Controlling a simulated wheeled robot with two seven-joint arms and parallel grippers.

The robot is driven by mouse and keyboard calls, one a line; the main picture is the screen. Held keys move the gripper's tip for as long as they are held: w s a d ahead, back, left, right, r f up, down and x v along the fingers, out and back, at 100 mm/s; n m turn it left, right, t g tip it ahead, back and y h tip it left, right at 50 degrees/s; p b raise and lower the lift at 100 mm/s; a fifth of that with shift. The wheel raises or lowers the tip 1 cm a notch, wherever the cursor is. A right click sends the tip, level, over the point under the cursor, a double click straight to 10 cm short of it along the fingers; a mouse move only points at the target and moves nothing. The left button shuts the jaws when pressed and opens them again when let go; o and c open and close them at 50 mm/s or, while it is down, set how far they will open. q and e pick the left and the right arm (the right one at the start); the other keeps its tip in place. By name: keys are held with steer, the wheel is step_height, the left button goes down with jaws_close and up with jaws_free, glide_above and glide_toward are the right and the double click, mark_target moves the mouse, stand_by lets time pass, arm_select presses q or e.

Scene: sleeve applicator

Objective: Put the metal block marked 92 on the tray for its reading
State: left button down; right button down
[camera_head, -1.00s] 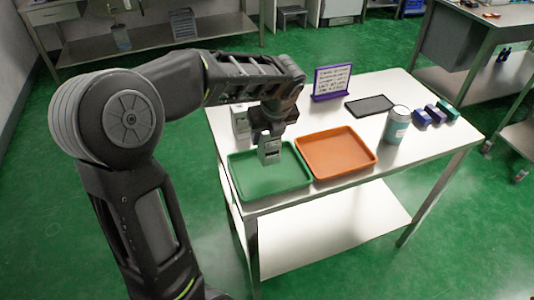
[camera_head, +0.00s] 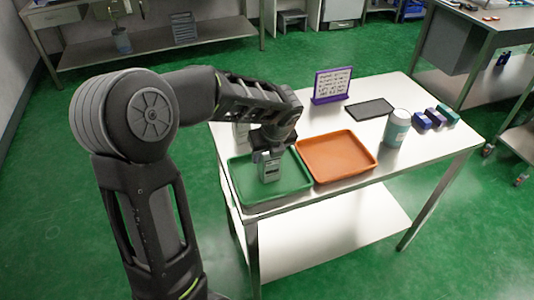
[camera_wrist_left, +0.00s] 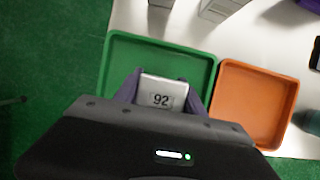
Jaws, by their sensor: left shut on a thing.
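My left gripper (camera_head: 268,157) points down over the green tray (camera_head: 242,191) and is shut on a grey metal block (camera_head: 270,172). The block is upright, and its top shows the number 92 in the left wrist view (camera_wrist_left: 161,99). The block is within the green tray's outline; I cannot tell whether its base touches the tray floor. The orange tray (camera_head: 337,153) stands empty just right of the green tray. My right gripper is not in view.
Another grey block (camera_head: 241,131) stands behind the green tray, partly hidden by my arm. A purple-framed sign (camera_head: 332,84), a dark tablet (camera_head: 370,109), a cup (camera_head: 396,130) and several small coloured blocks (camera_head: 437,117) stand on the white table (camera_head: 420,160).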

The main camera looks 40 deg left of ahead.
arm_select(q)
steer(key=shift+f, duration=0.15)
steer(key=c, duration=0.7)
jaws_free()
steer(key=v, duration=1.2)
